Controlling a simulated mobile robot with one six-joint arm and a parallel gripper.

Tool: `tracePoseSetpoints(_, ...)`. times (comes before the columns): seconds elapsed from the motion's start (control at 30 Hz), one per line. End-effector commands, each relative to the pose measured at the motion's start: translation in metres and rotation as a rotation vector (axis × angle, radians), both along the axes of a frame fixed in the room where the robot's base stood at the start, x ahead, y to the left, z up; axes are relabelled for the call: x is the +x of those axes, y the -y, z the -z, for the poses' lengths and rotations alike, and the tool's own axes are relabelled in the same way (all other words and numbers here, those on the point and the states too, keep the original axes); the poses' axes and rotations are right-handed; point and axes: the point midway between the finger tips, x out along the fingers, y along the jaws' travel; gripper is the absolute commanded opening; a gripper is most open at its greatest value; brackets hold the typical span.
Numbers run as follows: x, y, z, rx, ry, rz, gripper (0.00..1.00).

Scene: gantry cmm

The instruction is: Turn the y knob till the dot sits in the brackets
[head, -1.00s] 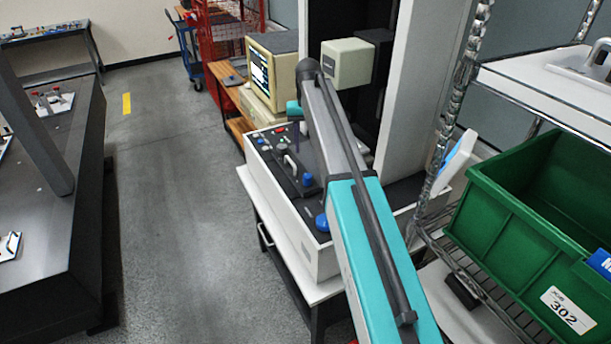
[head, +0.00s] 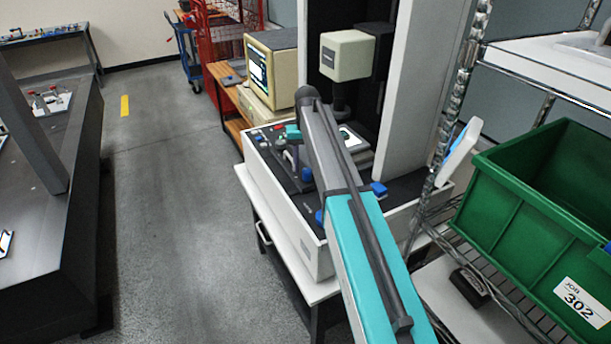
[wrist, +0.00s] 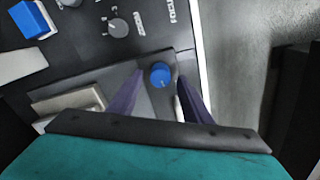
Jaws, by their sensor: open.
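In the wrist view a round blue knob (wrist: 160,74) stands on the dark panel. My gripper (wrist: 159,80) is open, its two dark fingers to the left and right of the knob, with a gap visible on both sides. Whether the fingers reach down around the knob I cannot tell. In the head view my arm extends over the white-sided machine base (head: 282,208), its teal wrist above the control panel. The monitor (head: 258,68) is lit, but its dot and brackets are too small to make out. I cannot read which letter marks the knob.
A grey knob (wrist: 118,27) and a blue block (wrist: 32,18) are near the blue knob. The cream measuring head (head: 347,56) hangs behind my arm. A rack with a green bin (head: 530,220) is close on the right. The floor (head: 170,200) to the left is clear.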

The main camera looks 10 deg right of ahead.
Motion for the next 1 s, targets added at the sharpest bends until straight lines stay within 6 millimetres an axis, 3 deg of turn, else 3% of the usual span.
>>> tracePoseSetpoints(0.2,0.0,-0.001,0.023,0.0,0.001,-0.001,0.45)
tracePoseSetpoints(0.63,0.0,-0.001,0.028,0.0,0.001,-0.001,0.45)
tracePoseSetpoints(0.67,0.0,-0.001,0.028,0.0,0.001,-0.002,0.43)
tracePoseSetpoints(0.9,0.0,-0.002,0.028,0.0,0.001,-0.002,0.04)
tracePoseSetpoints(1.0,0.0,-0.002,0.028,0.0,0.001,-0.001,0.04)
